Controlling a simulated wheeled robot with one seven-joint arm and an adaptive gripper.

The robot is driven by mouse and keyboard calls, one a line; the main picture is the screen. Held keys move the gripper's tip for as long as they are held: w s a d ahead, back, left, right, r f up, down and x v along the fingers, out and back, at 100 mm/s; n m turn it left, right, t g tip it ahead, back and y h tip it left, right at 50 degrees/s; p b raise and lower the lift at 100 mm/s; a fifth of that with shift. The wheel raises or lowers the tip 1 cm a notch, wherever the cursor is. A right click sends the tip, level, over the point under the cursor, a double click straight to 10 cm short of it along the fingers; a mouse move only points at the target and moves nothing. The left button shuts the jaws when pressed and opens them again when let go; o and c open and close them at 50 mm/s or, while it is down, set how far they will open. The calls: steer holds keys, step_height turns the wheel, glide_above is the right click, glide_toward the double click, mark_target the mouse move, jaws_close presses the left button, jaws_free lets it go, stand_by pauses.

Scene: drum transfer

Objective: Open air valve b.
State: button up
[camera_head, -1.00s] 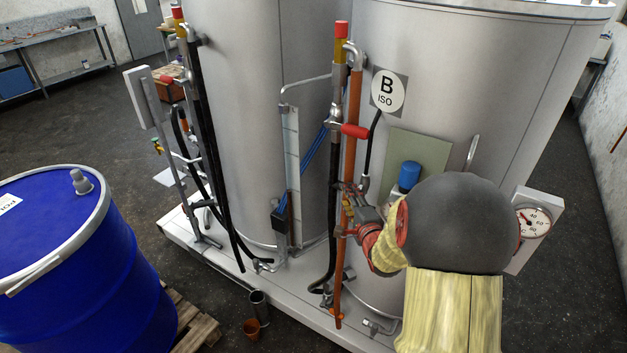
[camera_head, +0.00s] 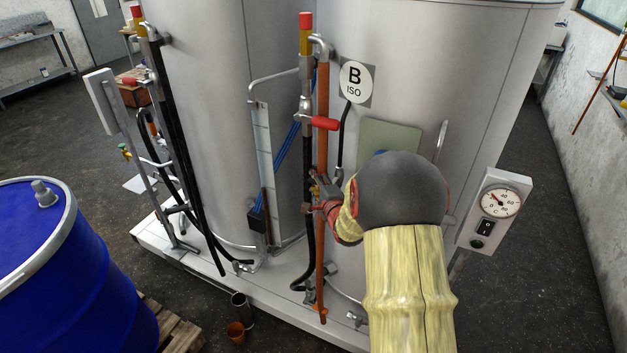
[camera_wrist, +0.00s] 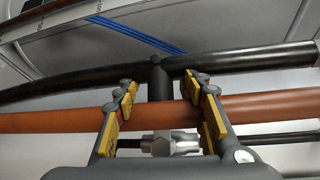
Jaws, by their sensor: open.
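My gripper (camera_head: 318,190) is at the orange pipe (camera_head: 322,90) beneath the B ISO sign, in front of the right tank. In the wrist view my gripper (camera_wrist: 163,108) is open, with its yellow-padded fingers apart. A silver fitting (camera_wrist: 168,143) lies between the fingers, close to the palm. The orange pipe (camera_wrist: 60,121) and a dark stub off the black pipe (camera_wrist: 240,60) show behind it. I cannot tell whether the fingers touch anything. Air valve b is not clearly identifiable; my gripper and arm cover part of this spot in the head view.
A red-handled lever (camera_head: 325,123) sits just above my gripper. A gauge box (camera_head: 497,210) stands to the right of my arm. A blue drum (camera_head: 80,270) on a pallet is at the left. Black hoses (camera_head: 185,150) hang by the left tank.

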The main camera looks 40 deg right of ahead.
steer(key=shift+c, duration=0.9)
jaws_close()
